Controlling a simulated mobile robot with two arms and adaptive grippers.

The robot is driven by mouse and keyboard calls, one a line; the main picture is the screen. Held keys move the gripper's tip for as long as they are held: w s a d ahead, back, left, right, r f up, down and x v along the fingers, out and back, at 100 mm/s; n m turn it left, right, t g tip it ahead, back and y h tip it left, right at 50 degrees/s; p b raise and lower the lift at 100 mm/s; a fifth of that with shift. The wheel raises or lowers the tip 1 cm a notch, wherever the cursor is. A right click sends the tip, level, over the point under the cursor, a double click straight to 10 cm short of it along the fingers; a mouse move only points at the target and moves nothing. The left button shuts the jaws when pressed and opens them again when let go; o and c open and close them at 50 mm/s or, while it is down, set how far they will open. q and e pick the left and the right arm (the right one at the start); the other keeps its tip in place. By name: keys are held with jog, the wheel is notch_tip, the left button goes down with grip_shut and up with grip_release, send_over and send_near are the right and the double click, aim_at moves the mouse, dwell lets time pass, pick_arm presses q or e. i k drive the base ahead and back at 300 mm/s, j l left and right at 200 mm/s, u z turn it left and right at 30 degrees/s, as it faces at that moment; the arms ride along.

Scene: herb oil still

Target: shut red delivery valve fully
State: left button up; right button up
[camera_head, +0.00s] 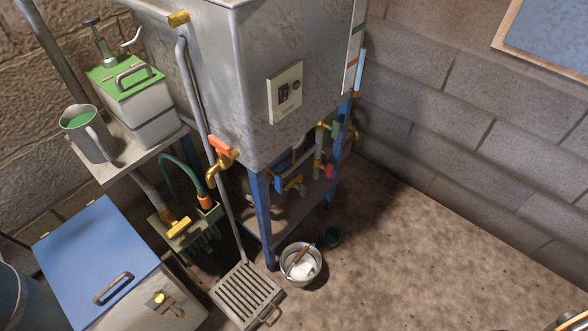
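Two valve handles are reddish. A small red handle (329,171) sits among the pipework under the steel tank, near the blue right-hand leg. An orange-red handle (219,146) sits on a brass tap (221,166) at the tank's lower front corner. The view does not show which one is the delivery valve. The red handle under the tank is small and partly crowded by pipes, so its exact angle is hard to tell.
The steel tank (235,75) stands on a blue frame (262,215). A bucket (300,264) and a floor grate (245,295) lie in front. A blue-lidded box (95,255) and a shelf with a green-topped can (140,100) are left.

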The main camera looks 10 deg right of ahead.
aim_at(328, 169)
jog(key=i+l+u, duration=0.15)
jog(key=l+u, duration=0.25)
jog(key=l, duration=0.2)
jog(key=i+l+u, duration=0.1)
jog(key=l+u, duration=0.3)
jog(key=l, duration=0.2)
jog(key=l+u, duration=0.45)
jog(key=l, duration=0.15)
